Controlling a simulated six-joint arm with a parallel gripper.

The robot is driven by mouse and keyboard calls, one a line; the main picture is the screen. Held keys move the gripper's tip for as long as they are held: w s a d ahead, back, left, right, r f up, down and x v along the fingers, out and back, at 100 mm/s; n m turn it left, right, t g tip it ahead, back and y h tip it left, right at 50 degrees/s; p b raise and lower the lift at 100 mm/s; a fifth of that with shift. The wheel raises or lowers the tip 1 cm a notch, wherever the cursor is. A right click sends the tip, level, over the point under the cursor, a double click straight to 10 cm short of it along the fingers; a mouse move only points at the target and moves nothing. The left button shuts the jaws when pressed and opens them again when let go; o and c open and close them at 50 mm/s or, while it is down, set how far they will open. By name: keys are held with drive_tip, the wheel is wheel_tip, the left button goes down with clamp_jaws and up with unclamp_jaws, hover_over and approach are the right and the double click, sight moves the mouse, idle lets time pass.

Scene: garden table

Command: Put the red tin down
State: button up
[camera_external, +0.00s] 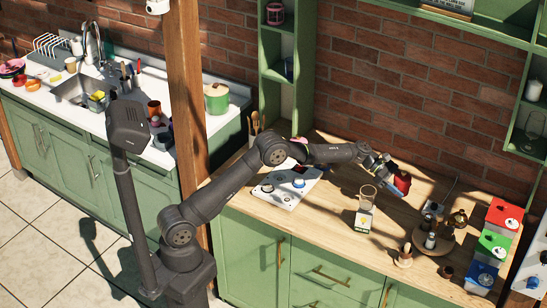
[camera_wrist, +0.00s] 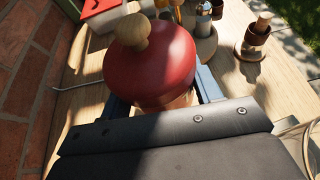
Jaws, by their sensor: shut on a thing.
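The red tin (camera_external: 402,183) is at the end of my arm, over the back part of the wooden counter (camera_external: 335,225). In the wrist view the red tin (camera_wrist: 165,65) shows a domed red lid with a round wooden knob on top. My gripper (camera_external: 392,184) is shut on the tin. In the wrist view the blue-grey fingers of my gripper (camera_wrist: 163,92) sit on either side of its body, below the lid. The lid and my wrist hide most of the body. I cannot tell whether its base touches the counter.
A glass vessel on a green-labelled base (camera_external: 362,220) stands in front of the tin. Red (camera_external: 504,214), green (camera_external: 494,245) and blue (camera_external: 481,276) boxes line the right end. A brick wall is behind.

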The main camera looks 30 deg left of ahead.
sight(401, 223)
drive_tip(key=d+f+m+g, duration=0.1)
drive_tip(key=s+d+f+m+g, duration=0.1)
drive_tip(key=d, duration=0.1)
drive_tip(key=shift+s+g, duration=0.2)
drive_tip(key=shift+g, duration=0.1)
drive_tip(key=shift+m+g+y, duration=0.3)
drive_tip(key=shift+m+g, duration=0.2)
drive_tip(key=shift+m, duration=0.1)
drive_tip(key=f, duration=1.1)
drive_tip(key=shift+s+d, duration=0.25)
drive_tip(key=shift+s, duration=0.05)
drive_tip(key=shift+f, duration=0.15)
drive_tip(key=o, duration=1.7)
drive_tip(key=shift+r, duration=0.25)
drive_tip(key=v, duration=1.2)
